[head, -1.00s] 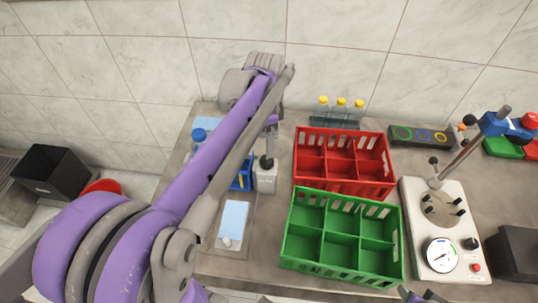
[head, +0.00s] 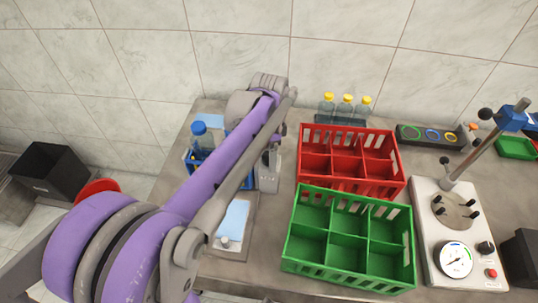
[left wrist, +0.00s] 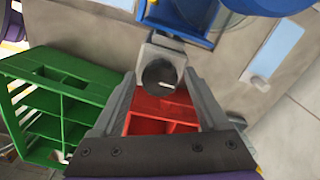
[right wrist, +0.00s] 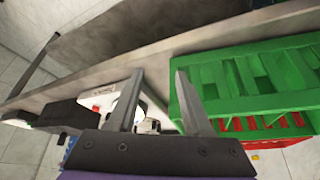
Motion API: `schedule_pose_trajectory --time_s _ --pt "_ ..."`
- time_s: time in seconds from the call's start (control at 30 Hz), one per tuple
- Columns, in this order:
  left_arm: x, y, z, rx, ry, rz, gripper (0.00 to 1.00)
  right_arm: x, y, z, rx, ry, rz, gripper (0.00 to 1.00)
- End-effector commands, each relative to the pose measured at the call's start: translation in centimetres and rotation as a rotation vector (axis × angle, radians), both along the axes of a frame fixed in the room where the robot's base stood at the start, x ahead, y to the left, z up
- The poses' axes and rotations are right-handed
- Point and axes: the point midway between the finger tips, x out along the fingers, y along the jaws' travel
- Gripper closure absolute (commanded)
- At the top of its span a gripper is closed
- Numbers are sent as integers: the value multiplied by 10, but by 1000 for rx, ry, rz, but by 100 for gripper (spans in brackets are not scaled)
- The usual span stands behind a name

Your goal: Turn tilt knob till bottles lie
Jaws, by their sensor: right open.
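A blue rack (head: 196,177) stands at the left of the bench, with a blue-capped bottle (head: 200,138) upright by it; my left arm hides part of both. A grey block (head: 269,178) is right of the rack. The left wrist view shows a dark round knob (left wrist: 159,76) on a grey mount beside the blue rack (left wrist: 182,18). My left gripper (left wrist: 160,73) has its fingers spread on either side of the knob; contact is unclear. In the head view its fingertips (head: 272,157) are largely hidden. My right gripper (right wrist: 160,75) is open and empty, away from the rack.
Red (head: 350,145) and green (head: 310,268) crates fill the middle of the bench. Yellow-capped bottles (head: 346,108) stand behind them. A white device with a gauge (head: 456,260) is on the right. A pale blue pad (head: 232,218) lies in front of the rack.

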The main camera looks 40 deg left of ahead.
Motion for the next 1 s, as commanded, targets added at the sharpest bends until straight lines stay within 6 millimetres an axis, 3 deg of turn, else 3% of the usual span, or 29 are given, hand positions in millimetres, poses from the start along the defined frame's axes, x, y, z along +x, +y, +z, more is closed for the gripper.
schedule_pose_trajectory --time_s 0.07,0.4,0.57,1.0 --pt "0 0 0 0 0 0 39 0 0 0 0 0 0 50" --pt "0 0 0 0 0 0 100 0 0 0 0 0 0 50" --pt "0 0 1 0 0 -53 100 0 0 2 0 -1 0 50" --pt "0 0 1 1 1 -722 100 3 0 13 0 -6 0 50"
